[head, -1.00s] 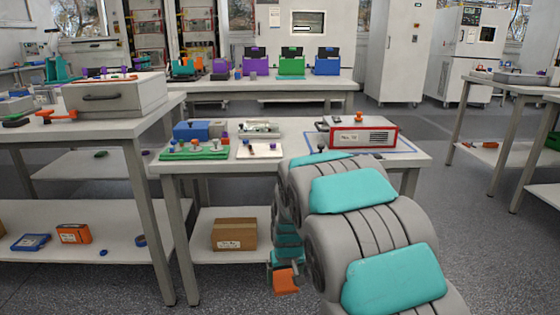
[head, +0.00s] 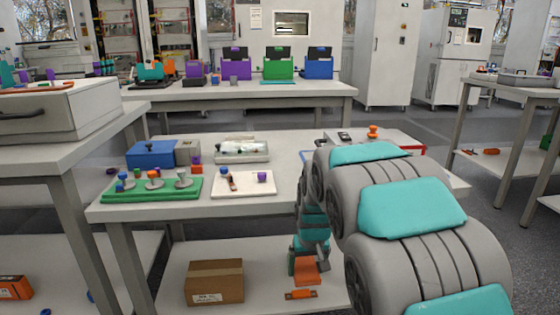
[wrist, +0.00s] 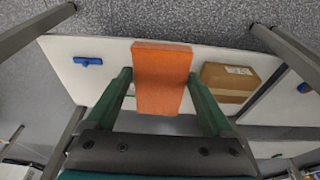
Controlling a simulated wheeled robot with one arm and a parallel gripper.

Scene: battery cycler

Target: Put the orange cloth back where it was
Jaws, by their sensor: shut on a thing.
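The orange cloth (wrist: 162,82) is a flat, folded-looking rectangle between the two green fingers of my gripper (wrist: 160,76). My gripper is shut on it. In the head view my gripper (head: 306,262) hangs low on the front side of the middle workbench, and the cloth (head: 306,272) shows just below it, near the lower shelf (head: 175,285). In the wrist view the cloth shows in front of the white shelf (wrist: 110,60). I cannot tell whether it touches the shelf. My arm hides part of the bench's right side.
A cardboard box (head: 214,281) stands on the lower shelf, left of my gripper. A small orange item (head: 300,294) lies on that shelf below the cloth. A blue item (wrist: 88,62) shows in the wrist view. The bench top holds a green tray (head: 150,189) and a white tray (head: 243,185).

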